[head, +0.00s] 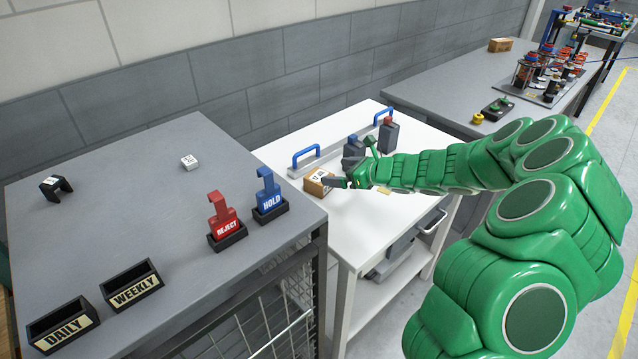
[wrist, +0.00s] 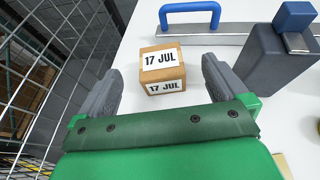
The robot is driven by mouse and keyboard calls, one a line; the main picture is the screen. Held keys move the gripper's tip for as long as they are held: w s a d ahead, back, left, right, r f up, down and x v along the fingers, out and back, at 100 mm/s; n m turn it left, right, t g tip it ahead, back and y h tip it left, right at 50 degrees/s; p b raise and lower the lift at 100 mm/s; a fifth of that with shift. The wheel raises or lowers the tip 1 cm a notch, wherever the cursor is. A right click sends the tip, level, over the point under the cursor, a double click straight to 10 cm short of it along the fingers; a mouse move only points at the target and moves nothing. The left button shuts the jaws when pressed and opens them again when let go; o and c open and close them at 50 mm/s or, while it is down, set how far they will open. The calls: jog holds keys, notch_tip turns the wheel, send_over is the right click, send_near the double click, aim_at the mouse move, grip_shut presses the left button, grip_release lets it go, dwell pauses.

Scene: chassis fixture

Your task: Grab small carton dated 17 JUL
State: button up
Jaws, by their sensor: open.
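The small brown carton (wrist: 162,69) has white labels reading "17 JUL" on its top and near side in the wrist view. In the head view the carton (head: 319,183) sits on the white table, near its left edge. My gripper (wrist: 160,82) is open, with one grey finger on each side and slightly nearer than the carton. The carton stands ahead, roughly centred between the fingers, with visible gaps to both. In the head view my gripper (head: 345,171) reaches in from the right beside the carton and partly overlaps it.
Behind the carton lies a grey bar with blue handles (head: 306,157). Grey blocks with blue and red tops (head: 389,137) stand near it. A wire mesh side (wrist: 62,75) is left of the gripper. The grey bench (head: 130,200) at left holds labelled trays and holders.

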aim_at(319, 176)
jog(key=shift+f, duration=0.9)
jog(key=shift+w+a+f, duration=0.1)
jog(key=shift+a, duration=0.05)
jog(key=shift+x, duration=3.05)
jog(key=shift+w+a+f, duration=0.2)
jog(key=shift+a+f, duration=0.1)
jog(key=shift+a, duration=0.25)
jog(key=shift+c, duration=0.2)
jog(key=c, duration=1.2)
